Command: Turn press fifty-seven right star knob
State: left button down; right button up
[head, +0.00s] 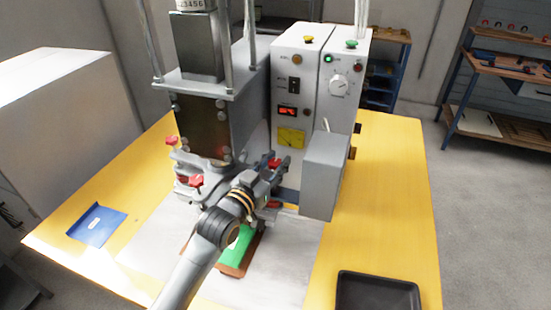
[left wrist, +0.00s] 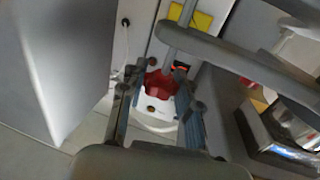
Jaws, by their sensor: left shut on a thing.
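The press (head: 215,125) stands on a yellow table. Its right red star knob (head: 274,162) shows at the tips of my left gripper (head: 279,171), partly hidden by the fingers. In the left wrist view the red knob (left wrist: 160,84) sits between the two fingers of the left gripper (left wrist: 164,90), above a white part with an orange dot. The gripper is shut on this knob. Two other red star knobs, one upper (head: 172,141) and one lower (head: 196,181), show at the press's left side. My right gripper is in neither view.
A control box (head: 298,85) with a dial and buttons stands right of the press, with a grey box (head: 325,175) in front of it. A green and brown piece (head: 238,252) lies below my arm. A black tray (head: 378,292) and a blue sheet (head: 97,226) lie on the table.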

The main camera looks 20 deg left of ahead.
pick_arm(q)
jog(key=c, duration=0.9)
grip_release()
jog(key=shift+c, duration=0.2)
jog(key=shift+s, duration=0.1)
jog(key=shift+s+a, duration=0.1)
jog(key=shift+s, duration=0.25)
jog(key=v, duration=1.1)
jog(key=shift+s+a, duration=0.1)
